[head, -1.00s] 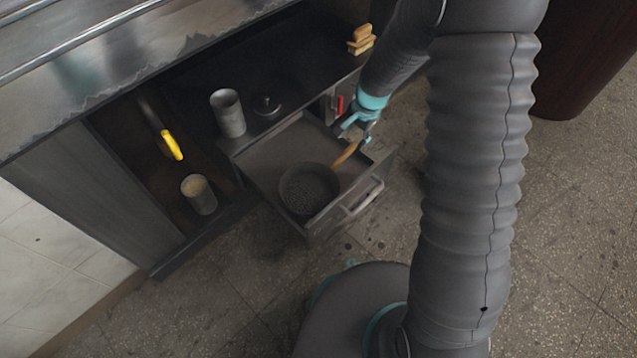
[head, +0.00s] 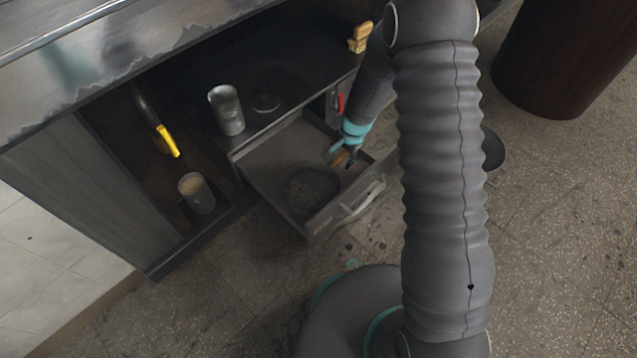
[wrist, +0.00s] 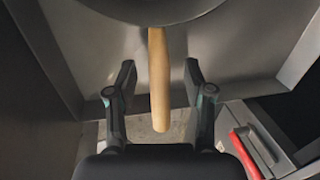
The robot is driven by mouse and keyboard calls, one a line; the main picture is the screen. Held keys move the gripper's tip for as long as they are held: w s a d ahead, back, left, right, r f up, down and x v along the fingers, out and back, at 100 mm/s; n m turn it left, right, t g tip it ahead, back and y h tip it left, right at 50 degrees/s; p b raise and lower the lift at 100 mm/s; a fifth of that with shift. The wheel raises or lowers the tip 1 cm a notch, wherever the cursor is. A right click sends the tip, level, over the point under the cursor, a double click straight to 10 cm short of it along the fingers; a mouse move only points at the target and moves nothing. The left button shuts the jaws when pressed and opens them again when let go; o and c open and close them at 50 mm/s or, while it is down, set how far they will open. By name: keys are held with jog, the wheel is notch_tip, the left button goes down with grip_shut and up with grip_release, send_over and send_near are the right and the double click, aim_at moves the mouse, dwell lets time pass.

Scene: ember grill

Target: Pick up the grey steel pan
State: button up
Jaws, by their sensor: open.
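The grey steel pan (head: 311,189) lies in the open drawer (head: 262,165), its wooden handle pointing toward the drawer's right side. In the wrist view the pan's dark rim (wrist: 150,10) is at the top edge and the wooden handle (wrist: 158,80) runs down from it. My gripper (head: 345,158) is over the drawer at the handle. In the wrist view my gripper (wrist: 160,85) is open, with one finger on each side of the handle and gaps on both sides. Most of the pan is out of the wrist view.
A metal canister (head: 227,110) and a dark round lid (head: 266,103) stand on the shelf behind the drawer. Another canister (head: 197,193) and a yellow-handled tool (head: 167,141) are in the left bay. The red handle (wrist: 246,152) is right of my gripper. Drawer walls surround the pan.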

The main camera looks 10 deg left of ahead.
jog(key=shift+f, duration=0.6)
jog(key=shift+c, duration=0.3)
grip_shut()
